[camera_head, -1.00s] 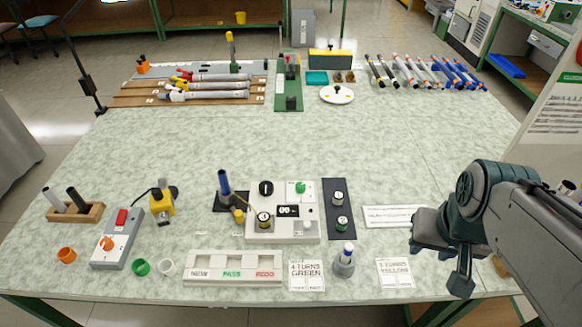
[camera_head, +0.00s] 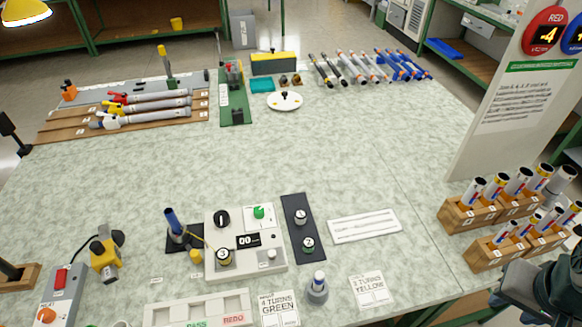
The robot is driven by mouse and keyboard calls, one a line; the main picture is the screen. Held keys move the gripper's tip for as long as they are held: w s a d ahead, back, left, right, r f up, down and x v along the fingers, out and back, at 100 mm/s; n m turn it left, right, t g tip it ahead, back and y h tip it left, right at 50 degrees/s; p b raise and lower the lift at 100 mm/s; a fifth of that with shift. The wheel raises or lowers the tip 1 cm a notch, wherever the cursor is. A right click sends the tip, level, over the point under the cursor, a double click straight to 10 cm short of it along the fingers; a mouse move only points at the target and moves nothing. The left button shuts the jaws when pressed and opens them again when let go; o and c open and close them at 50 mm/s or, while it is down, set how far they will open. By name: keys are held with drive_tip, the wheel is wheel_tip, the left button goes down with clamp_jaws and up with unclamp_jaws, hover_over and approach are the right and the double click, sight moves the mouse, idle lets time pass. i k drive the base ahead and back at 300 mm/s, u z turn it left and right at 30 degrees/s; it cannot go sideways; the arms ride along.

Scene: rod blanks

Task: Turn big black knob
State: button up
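The big black knob (camera_head: 222,218) sits at the upper left of a white control box (camera_head: 245,270) on the pale green table. A green knob (camera_head: 259,212) is to its right. A small dark display (camera_head: 248,240) reading 00 lies below them. A round dark part with a yellowish rim (camera_head: 225,257) is at the box's lower left. My gripper (camera_head: 545,292) is at the bottom right corner, cut off by the frame edge and far from the box. Its fingertips are not clearly visible, so I cannot tell whether it is open.
A blue-topped upright tool (camera_head: 172,222) stands left of the box. A dark strip with two round parts (camera_head: 292,204) lies right of it. Wooden racks of tubes (camera_head: 470,213) stand near my gripper. The table centre behind the box is clear.

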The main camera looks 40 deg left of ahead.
sight(221, 218)
drive_tip(key=z, duration=0.1)
drive_tip(key=k, duration=0.35)
drive_tip(key=u, duration=1.3)
drive_tip(key=i, duration=0.5)
drive_tip(key=z, duration=0.05)
